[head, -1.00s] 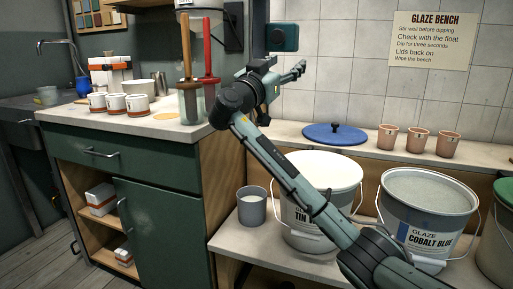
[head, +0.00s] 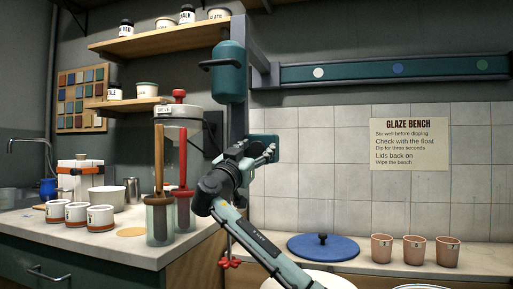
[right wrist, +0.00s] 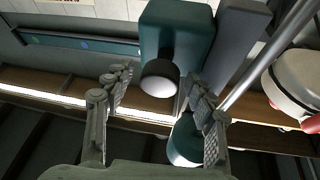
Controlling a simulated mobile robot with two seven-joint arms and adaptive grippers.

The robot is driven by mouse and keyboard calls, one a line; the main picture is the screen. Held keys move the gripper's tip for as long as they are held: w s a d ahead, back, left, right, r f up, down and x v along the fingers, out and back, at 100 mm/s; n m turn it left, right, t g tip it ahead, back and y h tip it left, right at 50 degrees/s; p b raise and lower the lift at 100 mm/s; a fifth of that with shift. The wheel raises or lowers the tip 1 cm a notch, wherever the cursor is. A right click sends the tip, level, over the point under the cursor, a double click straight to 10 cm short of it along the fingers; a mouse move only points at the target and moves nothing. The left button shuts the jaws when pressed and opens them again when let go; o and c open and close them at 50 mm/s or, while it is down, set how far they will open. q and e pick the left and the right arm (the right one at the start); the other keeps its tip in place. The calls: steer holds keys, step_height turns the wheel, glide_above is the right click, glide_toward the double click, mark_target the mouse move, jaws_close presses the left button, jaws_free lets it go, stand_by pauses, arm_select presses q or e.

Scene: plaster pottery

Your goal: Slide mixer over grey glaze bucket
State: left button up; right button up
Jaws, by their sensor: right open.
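The mixer has a teal motor body (head: 230,75) with a black handle bar (head: 217,64), mounted on a grey upright under the wall rail. Its thin shaft ends in a red propeller (head: 230,263) low down, left of the buckets. A teal box (head: 264,147) sits on the mixer's right; the right wrist view shows it with a black round knob (right wrist: 158,79). My right gripper (head: 262,157) is open by this box, and the knob shows between its fingertips (right wrist: 157,86); contact cannot be told. Only bucket rims show: a white one (head: 312,280) and one right of it (head: 420,287). My left gripper is out of view.
The wall rail (head: 390,70) carries white, blue and green dots. A blue lid (head: 323,247) and three terracotta cups (head: 417,250) stand on the ledge. Left of my arm, clear cylinders with tall tools (head: 160,220) stand on the counter near white cups (head: 77,212).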

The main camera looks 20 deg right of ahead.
steer(key=shift+w+d, duration=0.1)
steer(key=shift+d, duration=0.05)
jaws_close()
stand_by(0.4)
